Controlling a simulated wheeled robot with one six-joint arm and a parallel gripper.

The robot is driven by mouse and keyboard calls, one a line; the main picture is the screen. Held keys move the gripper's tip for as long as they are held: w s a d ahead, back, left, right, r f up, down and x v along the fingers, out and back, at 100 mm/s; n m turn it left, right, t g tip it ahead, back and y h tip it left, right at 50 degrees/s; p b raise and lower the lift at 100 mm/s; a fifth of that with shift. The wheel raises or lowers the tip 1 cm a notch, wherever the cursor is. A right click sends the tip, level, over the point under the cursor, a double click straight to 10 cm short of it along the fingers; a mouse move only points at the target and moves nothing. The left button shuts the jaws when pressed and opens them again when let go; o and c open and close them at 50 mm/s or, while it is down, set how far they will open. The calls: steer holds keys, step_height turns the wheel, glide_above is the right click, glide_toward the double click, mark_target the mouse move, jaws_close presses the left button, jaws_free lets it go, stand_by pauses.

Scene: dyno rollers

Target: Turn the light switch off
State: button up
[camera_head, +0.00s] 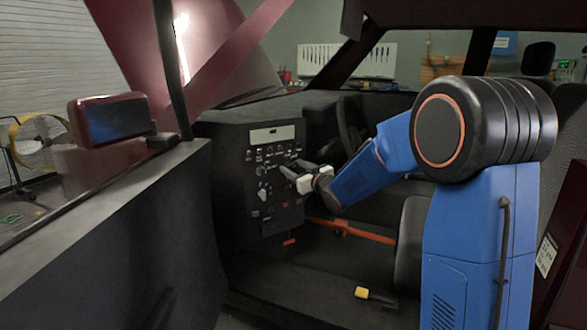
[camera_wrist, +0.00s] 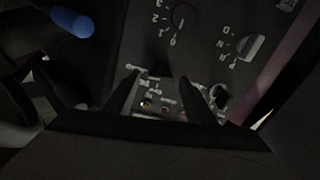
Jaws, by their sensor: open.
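The dark control panel (camera_head: 262,205) stands inside the car's cabin and carries several knobs and switches. My gripper (camera_head: 291,168) is in front of its right part, with its fingers pointing at the panel. In the wrist view, the two dark fingers (camera_wrist: 160,74) are apart, with nothing held between them. A round knob (camera_wrist: 180,17) with number marks is at the top, and a grey lever knob (camera_wrist: 250,47) marked with letters is at the right. A dark switch (camera_wrist: 221,96) sits just right of the right finger. I cannot tell which control is the light switch, or its state.
The open car door (camera_head: 110,235) is on the left, with its mirror (camera_head: 110,119). A steering wheel (camera_head: 352,125) is behind the panel. An orange bar (camera_head: 350,232) runs low right of the panel. A blue cylinder (camera_wrist: 72,22) shows in the wrist view.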

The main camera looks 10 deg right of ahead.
steer(key=shift+w+a, duration=0.15)
steer(key=shift+w, duration=0.2)
steer(key=shift+c, duration=0.3)
steer(key=c, duration=1)
